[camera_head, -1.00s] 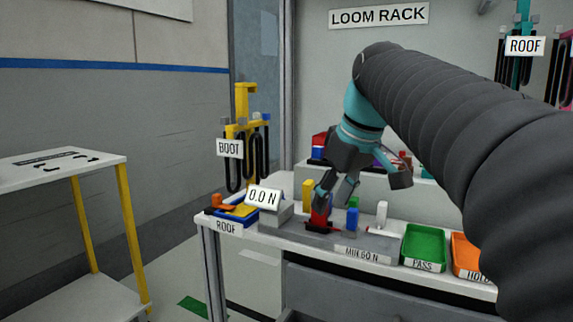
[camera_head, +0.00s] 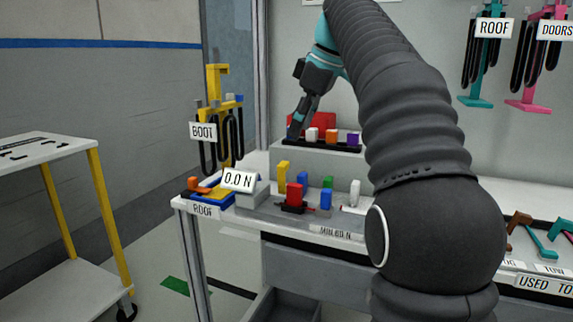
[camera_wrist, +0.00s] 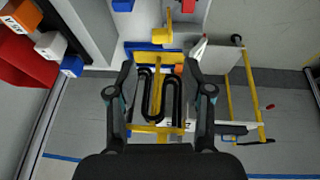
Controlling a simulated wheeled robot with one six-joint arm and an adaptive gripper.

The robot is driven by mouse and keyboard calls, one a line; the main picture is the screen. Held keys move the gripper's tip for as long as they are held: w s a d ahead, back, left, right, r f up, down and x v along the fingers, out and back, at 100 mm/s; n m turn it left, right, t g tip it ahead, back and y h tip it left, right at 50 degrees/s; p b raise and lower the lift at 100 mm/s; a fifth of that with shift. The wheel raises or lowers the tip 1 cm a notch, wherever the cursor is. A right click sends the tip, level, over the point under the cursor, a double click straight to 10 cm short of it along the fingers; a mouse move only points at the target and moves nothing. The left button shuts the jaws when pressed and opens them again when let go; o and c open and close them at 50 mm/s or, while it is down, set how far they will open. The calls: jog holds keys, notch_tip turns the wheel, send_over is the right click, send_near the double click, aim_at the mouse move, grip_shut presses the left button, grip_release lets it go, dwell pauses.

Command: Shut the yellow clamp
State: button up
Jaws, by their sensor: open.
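The yellow clamp (camera_head: 283,177) stands upright at the back left of the grey fixture on the bench, behind a red block (camera_head: 295,193) and left of blue blocks. It looks like a raised yellow lever; its base is partly hidden. My gripper (camera_head: 297,127) is above and behind the clamp, beside the left end of the raised shelf, and touches nothing I can make out. In the wrist view my gripper (camera_wrist: 160,95) has its two fingers wide apart, with the yellow loom rack and black loops seen beyond them. I cannot surely pick out the clamp there.
The 0.0 N display (camera_head: 239,180) stands left of the fixture, near a blue tray (camera_head: 213,197). A raised shelf (camera_head: 330,160) carries coloured connectors behind. The yellow loom rack (camera_head: 218,95) stands at the back left. A white cart (camera_head: 40,150) is further left.

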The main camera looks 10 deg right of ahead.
aim_at(285, 163)
jog(key=b+x, duration=0.2)
jog(key=x, duration=0.7)
jog(key=shift+a+f, duration=0.1)
jog(key=shift+f, duration=0.05)
grip_shut()
